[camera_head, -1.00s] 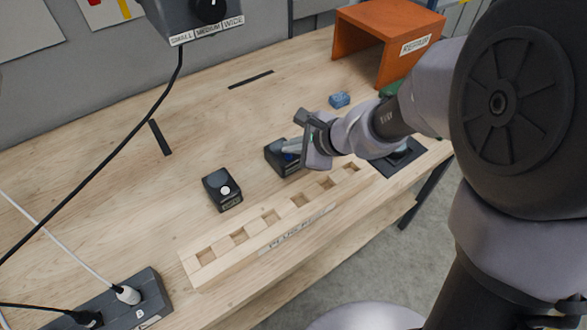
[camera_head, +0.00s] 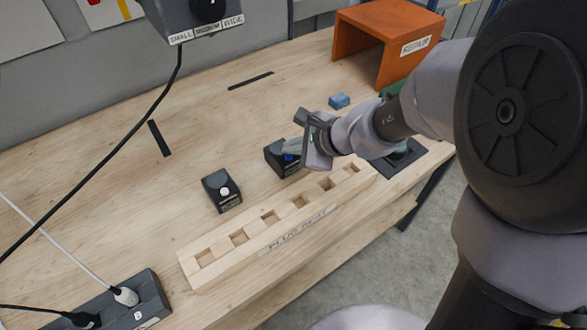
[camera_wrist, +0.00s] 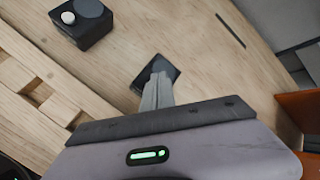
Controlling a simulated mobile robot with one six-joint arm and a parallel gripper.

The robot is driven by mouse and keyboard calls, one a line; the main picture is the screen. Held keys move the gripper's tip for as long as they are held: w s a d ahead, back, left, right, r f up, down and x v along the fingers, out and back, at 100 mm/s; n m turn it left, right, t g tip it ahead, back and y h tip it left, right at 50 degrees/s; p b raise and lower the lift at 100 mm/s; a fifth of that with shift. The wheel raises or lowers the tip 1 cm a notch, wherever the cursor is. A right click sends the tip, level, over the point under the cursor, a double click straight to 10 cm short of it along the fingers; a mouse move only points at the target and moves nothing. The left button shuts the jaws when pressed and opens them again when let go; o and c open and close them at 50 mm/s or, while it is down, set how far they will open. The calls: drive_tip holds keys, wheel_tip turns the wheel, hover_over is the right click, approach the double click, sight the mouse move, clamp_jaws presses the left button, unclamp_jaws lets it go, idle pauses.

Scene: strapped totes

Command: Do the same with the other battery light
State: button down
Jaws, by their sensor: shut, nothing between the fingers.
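Two small black boxes that look like battery lights stand on the wooden bench. One black box with a white round button (camera_head: 222,191) stands left of my gripper; it also shows at the top left of the wrist view (camera_wrist: 84,22).
A slotted wooden plug rest (camera_head: 187,262) runs along the bench front. A blue block (camera_head: 339,100) and an orange open housing (camera_head: 385,35) stand behind and right. A power strip (camera_head: 150,290) with cords lies at lower left. A dark box with a knob hangs above (camera_head: 192,18).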

wheel_tip(320, 180, up, 6)
drive_tip(key=p, duration=0.5)
drive_tip(key=s+d+r+n+h, duration=0.1)
drive_tip(key=s+d+r+n, duration=0.1)
drive_tip(key=s+r+n, duration=0.45)
drive_tip(key=s+d+r+n+h, duration=0.1)
drive_tip(key=s+r+n, duration=0.25)
drive_tip(key=s, duration=0.65)
drive_tip(key=s+d+f+n+h, duration=0.1)
drive_tip(key=s+d+n+h, duration=0.1)
drive_tip(key=s+d, duration=0.4)
drive_tip(key=shift+d+n+g+h, duration=0.2)
drive_tip(key=shift+n+g+h, duration=0.1)
drive_tip(key=shift+n, duration=0.4)
